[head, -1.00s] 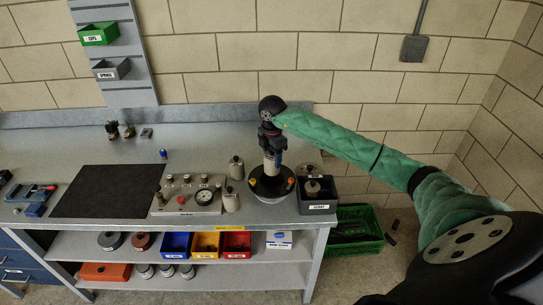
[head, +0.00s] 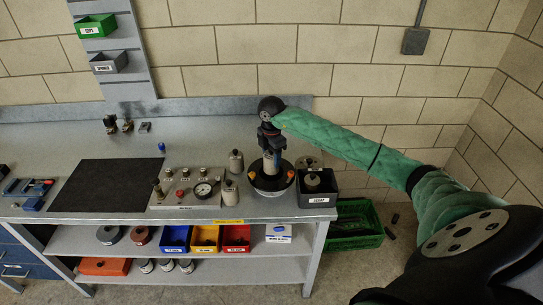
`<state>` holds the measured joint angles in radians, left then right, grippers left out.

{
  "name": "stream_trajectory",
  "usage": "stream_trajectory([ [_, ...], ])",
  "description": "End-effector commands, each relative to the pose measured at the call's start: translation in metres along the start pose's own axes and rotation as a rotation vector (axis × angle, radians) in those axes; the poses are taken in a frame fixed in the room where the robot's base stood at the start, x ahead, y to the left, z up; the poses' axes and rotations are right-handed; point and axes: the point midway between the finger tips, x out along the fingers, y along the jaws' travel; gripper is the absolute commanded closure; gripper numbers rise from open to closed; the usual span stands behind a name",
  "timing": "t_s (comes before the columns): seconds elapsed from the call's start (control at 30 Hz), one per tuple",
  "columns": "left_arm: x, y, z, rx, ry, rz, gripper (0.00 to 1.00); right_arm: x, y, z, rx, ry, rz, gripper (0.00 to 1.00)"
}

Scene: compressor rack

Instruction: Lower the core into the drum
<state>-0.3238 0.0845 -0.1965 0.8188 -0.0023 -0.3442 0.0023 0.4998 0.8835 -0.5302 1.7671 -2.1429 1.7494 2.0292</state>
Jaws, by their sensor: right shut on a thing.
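The core (head: 269,166) is a small pale cylinder, upright under my right gripper (head: 269,152). My right gripper is shut on it, pointing down, with the arm coming in from the right. The drum (head: 270,190) stands on the bench near its front right edge. It is a pale round body with a dark rim and orange pieces on its left and right sides. The core is over the middle of the drum, and its lower end meets the dark opening. I cannot tell how deep it sits. My left gripper is out of view.
A dark scrap bin (head: 319,200) stands close to the drum's right. A black mat (head: 110,185) lies further left. A green crate (head: 355,226) is on the floor.

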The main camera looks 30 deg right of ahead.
Motion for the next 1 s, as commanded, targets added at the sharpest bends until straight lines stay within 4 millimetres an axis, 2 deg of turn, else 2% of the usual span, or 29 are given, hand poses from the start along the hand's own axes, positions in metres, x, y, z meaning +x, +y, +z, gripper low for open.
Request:
stream_trajectory([
  [0.5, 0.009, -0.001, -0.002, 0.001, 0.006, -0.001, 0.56, 0.012, 0.0, 0.0, 0.0, 0.0, 0.001, 0.78],
  [1.0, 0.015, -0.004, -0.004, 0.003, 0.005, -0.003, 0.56, 0.016, 0.0, 0.0, 0.0, 0.0, 0.001, 0.78],
])
